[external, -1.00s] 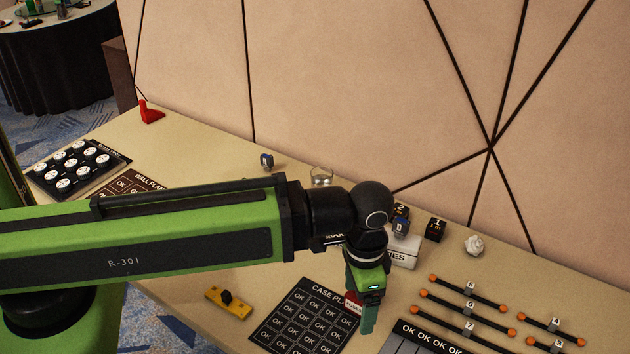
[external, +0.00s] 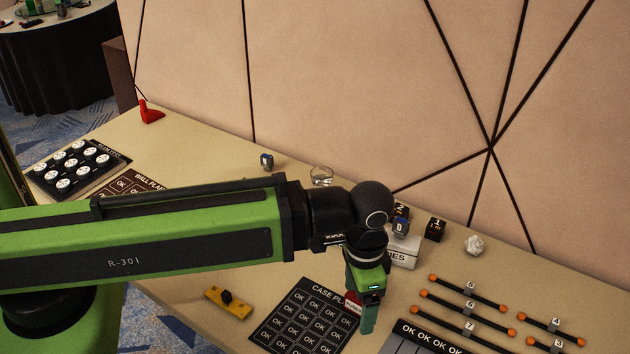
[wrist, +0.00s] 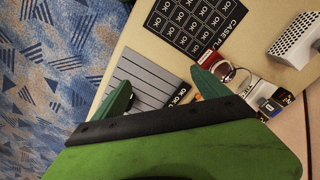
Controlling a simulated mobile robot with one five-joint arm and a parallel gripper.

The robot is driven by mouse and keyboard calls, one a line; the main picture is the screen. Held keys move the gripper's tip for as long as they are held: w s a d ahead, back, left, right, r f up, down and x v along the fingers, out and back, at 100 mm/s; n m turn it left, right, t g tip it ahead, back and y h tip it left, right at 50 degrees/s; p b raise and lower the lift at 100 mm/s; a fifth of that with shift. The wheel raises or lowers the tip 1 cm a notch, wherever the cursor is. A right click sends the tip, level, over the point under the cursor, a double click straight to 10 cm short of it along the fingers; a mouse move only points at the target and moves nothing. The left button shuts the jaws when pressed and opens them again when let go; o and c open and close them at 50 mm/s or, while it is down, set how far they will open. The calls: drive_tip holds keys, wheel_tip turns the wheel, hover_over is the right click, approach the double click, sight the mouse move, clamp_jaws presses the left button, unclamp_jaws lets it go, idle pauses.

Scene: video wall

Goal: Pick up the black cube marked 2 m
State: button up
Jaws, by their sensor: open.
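The black cube marked 2 (external: 401,209) is at the back of the table, near the wall, just right of my wrist in the external view. A small dark blue piece with a white mark (external: 400,228) stands in front of it and hides its lower part. My gripper (external: 367,325) points down over the table, nearer the front than the cube and apart from it. In the wrist view my gripper (wrist: 160,76) shows two green fingers spread apart with nothing between them. Small dark and white items show at the right there, but I cannot tell the cube among them.
Another black cube marked 1 (external: 436,229) stands right of the first. A white box (external: 404,252) is close behind my gripper. A crumpled white ball (external: 474,244), a glass (external: 321,176), black rods with orange ends (external: 462,318) and a case plan mat (external: 305,317) are also on the table.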

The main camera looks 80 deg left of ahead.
drive_tip(key=shift+c, duration=0.3)
drive_tip(key=c, duration=0.3)
